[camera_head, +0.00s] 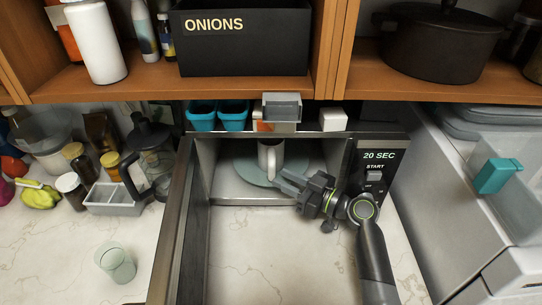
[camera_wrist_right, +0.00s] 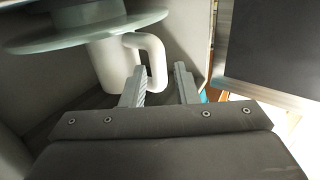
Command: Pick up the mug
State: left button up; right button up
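The white mug (camera_head: 265,155) stands on the round glass turntable (camera_head: 247,172) inside the open microwave. Its handle faces the front, toward my right gripper (camera_head: 285,180). In the right wrist view, the mug (camera_wrist_right: 103,65) and its curved handle (camera_wrist_right: 157,62) show just beyond the fingertips of my right gripper (camera_wrist_right: 160,75). The two fingers are apart. The handle's outer bar appears in the gap between them, close to the left finger; whether they touch is not clear. My left gripper is not in view.
The microwave's open door (camera_head: 172,220) stands along the left of the opening. Its control panel (camera_head: 376,170) is close on the right. A shelf with a black onions box (camera_head: 243,50) is above. A glass (camera_head: 117,264) and a blender jug (camera_head: 150,160) stand on the left counter.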

aim_at(271, 174)
jog(key=x, duration=0.1)
jog(key=p+x, duration=0.1)
jog(key=x, duration=0.2)
jog(key=shift+w+a+r+p, duration=0.1)
jog(key=shift+w+r+p, duration=0.1)
jog(key=shift+r+p, duration=0.15)
jog(key=shift+w+a+f, duration=0.1)
jog(key=shift+w+a, duration=0.1)
jog(key=shift+a, duration=0.1)
grip_shut()
